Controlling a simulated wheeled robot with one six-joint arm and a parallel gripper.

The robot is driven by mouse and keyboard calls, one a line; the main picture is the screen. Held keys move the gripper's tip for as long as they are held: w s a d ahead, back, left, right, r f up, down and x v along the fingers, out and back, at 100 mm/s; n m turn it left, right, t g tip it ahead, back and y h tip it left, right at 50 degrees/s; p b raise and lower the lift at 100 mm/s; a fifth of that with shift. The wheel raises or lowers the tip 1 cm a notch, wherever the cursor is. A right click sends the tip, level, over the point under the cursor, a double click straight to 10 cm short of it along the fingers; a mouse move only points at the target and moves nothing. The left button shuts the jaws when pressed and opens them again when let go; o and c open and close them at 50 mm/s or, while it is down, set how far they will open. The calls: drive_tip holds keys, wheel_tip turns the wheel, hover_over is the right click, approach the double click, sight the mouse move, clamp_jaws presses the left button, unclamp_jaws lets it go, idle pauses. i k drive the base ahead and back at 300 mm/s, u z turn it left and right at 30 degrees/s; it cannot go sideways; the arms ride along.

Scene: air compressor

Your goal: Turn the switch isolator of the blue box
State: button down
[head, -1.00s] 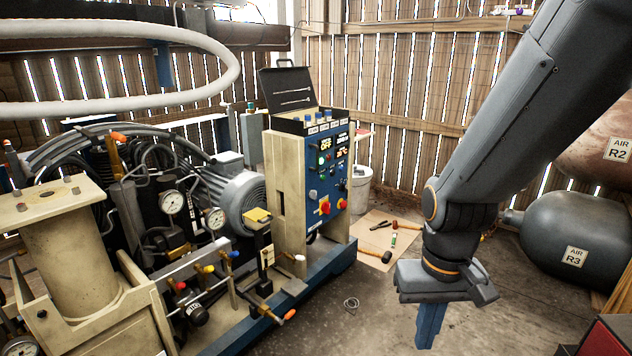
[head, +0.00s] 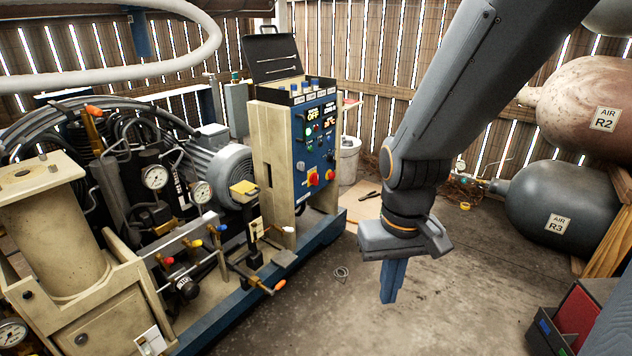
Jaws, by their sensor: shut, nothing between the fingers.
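The blue box (head: 321,141) is the blue control panel on the beige cabinet, left of centre in the head view. Low on its face are two red knobs on yellow plates, a left one (head: 313,179) and a right one (head: 330,175). They look like rotary switches; which is the isolator I cannot tell for sure. My gripper (head: 391,298) hangs pointing down over the floor, to the right of the panel and lower in the picture. Its blue fingers are together and empty, apart from the panel.
A compressor with a motor (head: 221,168), gauges and valve handles fills the left. An open toolbox (head: 275,59) stands on the cabinet. Grey tank R3 (head: 560,207) and tank R2 (head: 580,105) are at right. A bin (head: 583,315) is at lower right.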

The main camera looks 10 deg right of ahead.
sight(314, 178)
drive_tip(key=k, duration=0.65)
drive_tip(key=u, duration=0.55)
drive_tip(key=i, duration=1.75)
drive_tip(key=z, duration=0.3)
